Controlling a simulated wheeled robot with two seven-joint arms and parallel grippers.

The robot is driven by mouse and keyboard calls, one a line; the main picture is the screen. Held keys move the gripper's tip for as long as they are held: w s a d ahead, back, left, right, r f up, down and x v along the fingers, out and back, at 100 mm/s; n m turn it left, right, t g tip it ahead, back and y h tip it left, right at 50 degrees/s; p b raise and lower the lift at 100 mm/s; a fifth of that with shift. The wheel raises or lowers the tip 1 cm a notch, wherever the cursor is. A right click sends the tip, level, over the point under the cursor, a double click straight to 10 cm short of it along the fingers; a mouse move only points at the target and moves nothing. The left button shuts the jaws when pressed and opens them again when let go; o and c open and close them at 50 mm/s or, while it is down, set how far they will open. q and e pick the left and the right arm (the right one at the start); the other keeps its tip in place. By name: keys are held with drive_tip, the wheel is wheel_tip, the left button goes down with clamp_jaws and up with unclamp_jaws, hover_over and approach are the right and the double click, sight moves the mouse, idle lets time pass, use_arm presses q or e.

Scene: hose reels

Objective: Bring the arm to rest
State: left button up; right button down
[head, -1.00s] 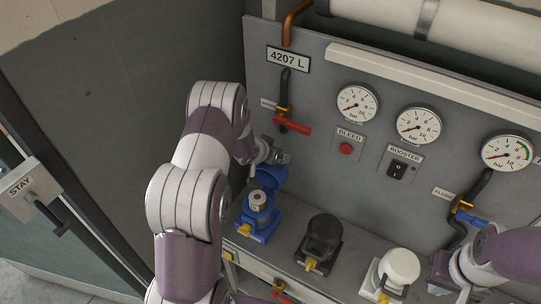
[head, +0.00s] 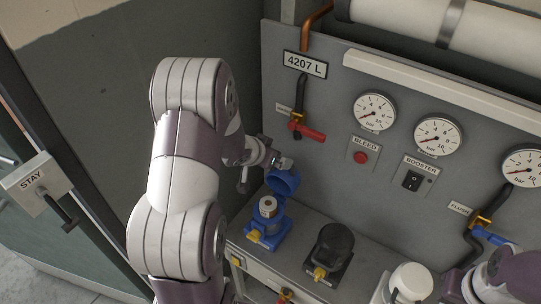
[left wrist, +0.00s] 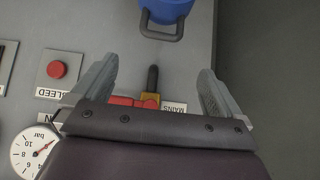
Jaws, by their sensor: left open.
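My left arm rises up the left of the head view and reaches to the panel's left side. Its gripper (head: 280,162) is small and partly hidden there, just above the raised blue lid (head: 283,183) of a blue unit (head: 266,232). In the left wrist view the left gripper (left wrist: 156,88) is open with nothing between its fingers. Beyond the fingers are the brass and red valve (left wrist: 147,101) and, at the top, a blue part with a dark loop (left wrist: 162,28). My right arm enters at the lower right; its gripper (head: 455,286) is too unclear to read.
The grey panel carries a red-handled valve (head: 307,131), gauges (head: 374,112), a red BLEED button (head: 361,157) and a BOOSTER switch (head: 412,180). A black unit (head: 330,247) and a white unit (head: 408,283) stand on the ledge. A STAY box (head: 37,184) is at far left.

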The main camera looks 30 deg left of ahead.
idle(0.3)
use_arm(q)
drive_tip(key=s+f+n+g+y+b, duration=0.15)
drive_tip(key=s+f+g, duration=0.35)
drive_tip(key=s, duration=0.5)
drive_tip(key=s+d+g+b, duration=0.2)
drive_tip(key=s+d+b, duration=0.4)
drive_tip(key=s+d, duration=0.3)
drive_tip(key=d+h, duration=0.1)
drive_tip(key=d, duration=0.2)
drive_tip(key=shift+s+d+r+m+b, duration=0.15)
drive_tip(key=shift+s+m+b, duration=0.15)
drive_tip(key=shift+m+b, duration=0.1)
drive_tip(key=shift+s+d, duration=0.1)
drive_tip(key=shift+d, duration=0.05)
